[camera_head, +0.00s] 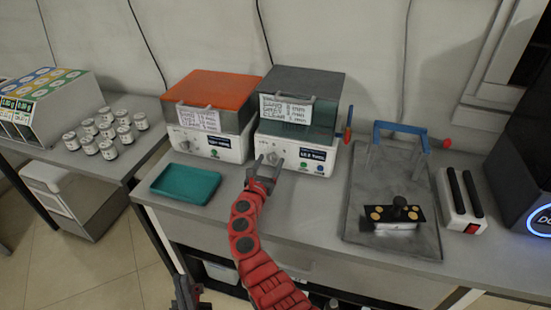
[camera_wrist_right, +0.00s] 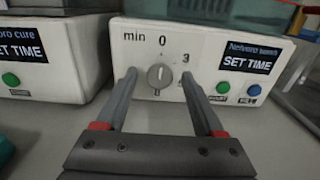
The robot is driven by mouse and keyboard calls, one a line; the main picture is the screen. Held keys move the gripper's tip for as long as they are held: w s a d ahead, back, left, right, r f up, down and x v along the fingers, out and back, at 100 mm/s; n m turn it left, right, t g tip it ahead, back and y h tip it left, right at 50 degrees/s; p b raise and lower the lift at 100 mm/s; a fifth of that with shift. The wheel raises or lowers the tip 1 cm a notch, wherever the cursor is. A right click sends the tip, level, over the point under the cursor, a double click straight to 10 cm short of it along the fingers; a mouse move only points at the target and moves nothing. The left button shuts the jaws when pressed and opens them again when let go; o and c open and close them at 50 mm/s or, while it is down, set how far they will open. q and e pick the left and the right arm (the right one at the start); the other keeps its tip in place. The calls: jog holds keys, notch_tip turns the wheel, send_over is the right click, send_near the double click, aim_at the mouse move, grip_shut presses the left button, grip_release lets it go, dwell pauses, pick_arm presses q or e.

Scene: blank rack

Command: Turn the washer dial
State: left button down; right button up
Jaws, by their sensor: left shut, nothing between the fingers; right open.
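The washer (camera_head: 297,152) is a white box with a dark green-grey lid, on the bench. Its round grey dial (camera_wrist_right: 160,76) shows in the right wrist view, with a pale pointer mark standing near vertical, below the printed 0. My right gripper (camera_head: 267,165) is in front of the washer's panel. In the right wrist view its fingers are open, one on each side of the dial; I cannot tell whether they touch it. My left gripper (camera_head: 188,293) is low at the bottom edge, away from the bench top, shut and empty.
A similar machine with an orange lid (camera_head: 208,90) stands left of the washer. A teal tray (camera_head: 186,184) lies in front of it. A metal tray (camera_head: 365,190) with a blue handle is at right. Several small jars (camera_head: 109,150) stand on the left table.

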jog(key=shift+r, duration=0.1)
jog(key=shift+c, duration=0.9)
grip_shut()
jog(key=shift+f+m+b, duration=0.2)
jog(key=shift+m+b, duration=0.7)
jog(key=shift+m, duration=0.4)
jog(key=m+b, duration=0.2)
jog(key=m, duration=0.1)
jog(key=shift+d+m+b, duration=0.1)
jog(key=shift+m+b, duration=0.25)
jog(key=shift+m, duration=0.25)
jog(key=shift+r, duration=0.1)
